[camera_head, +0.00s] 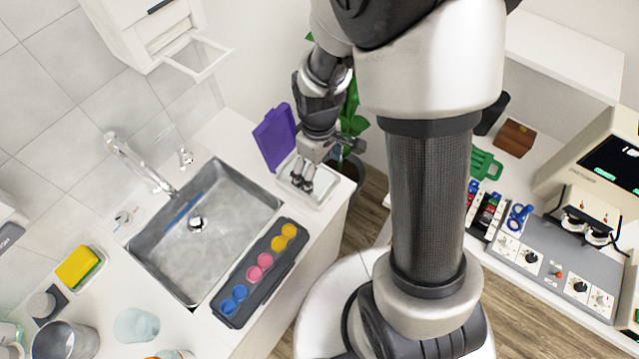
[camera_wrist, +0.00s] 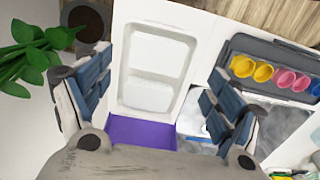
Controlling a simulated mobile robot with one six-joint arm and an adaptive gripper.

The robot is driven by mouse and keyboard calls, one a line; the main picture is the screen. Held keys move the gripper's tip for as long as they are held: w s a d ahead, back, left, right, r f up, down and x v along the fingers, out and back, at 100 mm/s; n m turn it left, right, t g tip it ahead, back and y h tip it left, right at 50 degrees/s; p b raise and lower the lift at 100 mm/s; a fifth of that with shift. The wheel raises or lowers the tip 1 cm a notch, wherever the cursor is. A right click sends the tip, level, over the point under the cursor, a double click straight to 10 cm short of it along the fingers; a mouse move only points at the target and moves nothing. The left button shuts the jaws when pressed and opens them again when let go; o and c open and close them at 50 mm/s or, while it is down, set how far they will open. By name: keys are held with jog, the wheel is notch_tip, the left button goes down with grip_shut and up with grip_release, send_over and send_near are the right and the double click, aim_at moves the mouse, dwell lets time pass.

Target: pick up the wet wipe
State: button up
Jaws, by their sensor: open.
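A shallow white tray (camera_head: 325,197) with a raised purple lid (camera_head: 274,137) stands at the counter's far right corner. In the wrist view, the tray (camera_wrist: 126,75) holds pale white shapes, and the purple lid (camera_wrist: 143,131) is at its lower edge. One white pad (camera_wrist: 148,97) in it may be the wet wipe; white on white, I cannot tell for sure. My gripper (camera_head: 302,178) is over the tray, fingers pointing down. In the wrist view my gripper (camera_wrist: 162,68) is open, its fingers apart on either side of the tray, with nothing between them.
A sink (camera_head: 205,240) lies left of the tray. A dark holder (camera_head: 239,314) with yellow, pink and blue cups lines its front. A green plant (camera_head: 352,115) stands behind the tray. A pale blue patch (camera_head: 136,325) and a yellow sponge (camera_head: 79,267) lie further left.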

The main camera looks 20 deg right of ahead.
aim_at(320, 182)
jog(key=f+b, duration=0.1)
jog(key=f, duration=0.1)
jog(key=f+b, duration=0.1)
jog(key=f, duration=0.2)
jog(key=shift+w+d+f, duration=0.15)
jog(key=shift+d+f, duration=0.05)
jog(key=shift+r, duration=0.1)
jog(key=c, duration=0.8)
